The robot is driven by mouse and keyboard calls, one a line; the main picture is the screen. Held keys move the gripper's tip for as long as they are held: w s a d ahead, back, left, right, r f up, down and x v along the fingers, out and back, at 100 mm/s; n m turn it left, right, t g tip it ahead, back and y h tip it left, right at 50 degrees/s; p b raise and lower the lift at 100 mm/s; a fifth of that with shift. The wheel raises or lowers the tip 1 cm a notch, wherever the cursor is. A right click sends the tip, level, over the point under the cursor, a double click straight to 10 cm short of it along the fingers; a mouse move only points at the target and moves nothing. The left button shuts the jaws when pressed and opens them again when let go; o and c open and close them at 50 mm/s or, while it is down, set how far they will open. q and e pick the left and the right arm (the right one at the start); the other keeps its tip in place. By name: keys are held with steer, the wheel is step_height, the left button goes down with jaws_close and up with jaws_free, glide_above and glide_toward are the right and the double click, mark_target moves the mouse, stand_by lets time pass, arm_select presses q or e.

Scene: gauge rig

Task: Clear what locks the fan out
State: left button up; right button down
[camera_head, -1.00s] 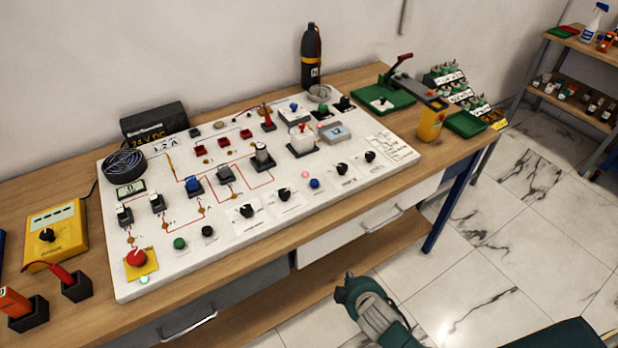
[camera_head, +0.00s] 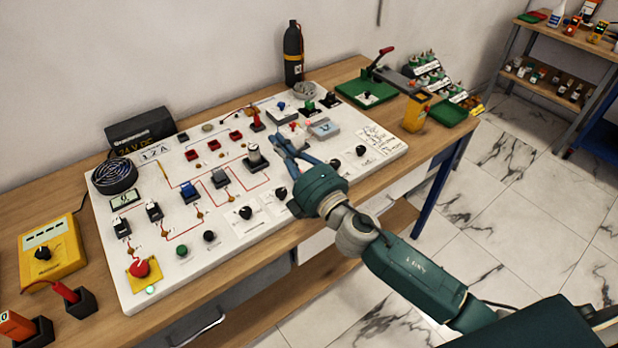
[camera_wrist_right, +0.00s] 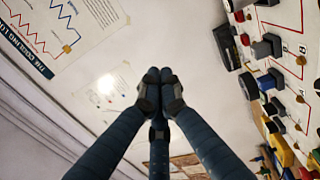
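The black round fan (camera_head: 115,172) sits at the panel's far left corner, with a small display (camera_head: 125,197) below it. The white panel (camera_head: 225,262) carries rockers, knobs and lamps. A red mushroom button (camera_head: 139,268) on a yellow plate is at its near left corner, a green-lit lamp (camera_head: 150,290) beside it. My right gripper (camera_head: 280,142) is over the panel's right half, hiding part of a white block there. Its fingertips (camera_wrist_right: 158,76) look together, with nothing visible between them. Whether it touches anything is unclear. My left gripper is out of view.
A yellow meter (camera_head: 55,250) and red probes stand left of the panel. A black power supply (camera_head: 140,128) and dark bottle (camera_head: 293,55) stand behind. Open floor lies right of the table.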

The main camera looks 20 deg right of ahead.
steer(key=a+r+n+g+y, duration=0.3)
steer(key=a+n+g+y, duration=0.45)
steer(key=n, duration=0.95)
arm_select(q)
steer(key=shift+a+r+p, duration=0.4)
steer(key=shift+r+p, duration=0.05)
arm_select(e)
steer(key=w+d+f+n+g+h, duration=0.1)
steer(key=d+f+n+h, duration=0.3)
steer(key=d, duration=0.4)
steer(key=w+d+f+n+g+h, duration=0.2)
steer(key=w+d+f+n+h, duration=0.1)
steer(key=d, duration=0.5)
steer(key=shift+w+d+f+n+h, duration=0.25)
steer(key=shift+f+n+h, duration=0.35)
steer(key=shift+f+h, duration=0.45)
steer(key=shift+s, duration=0.1)
step_height(320, 180, down, 8)
steer(key=b, duration=0.4)
steer(key=shift+r, duration=0.2)
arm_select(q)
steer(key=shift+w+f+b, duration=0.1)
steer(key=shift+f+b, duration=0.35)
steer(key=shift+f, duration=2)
arm_select(e)
steer(key=shift+f, duration=0.5)
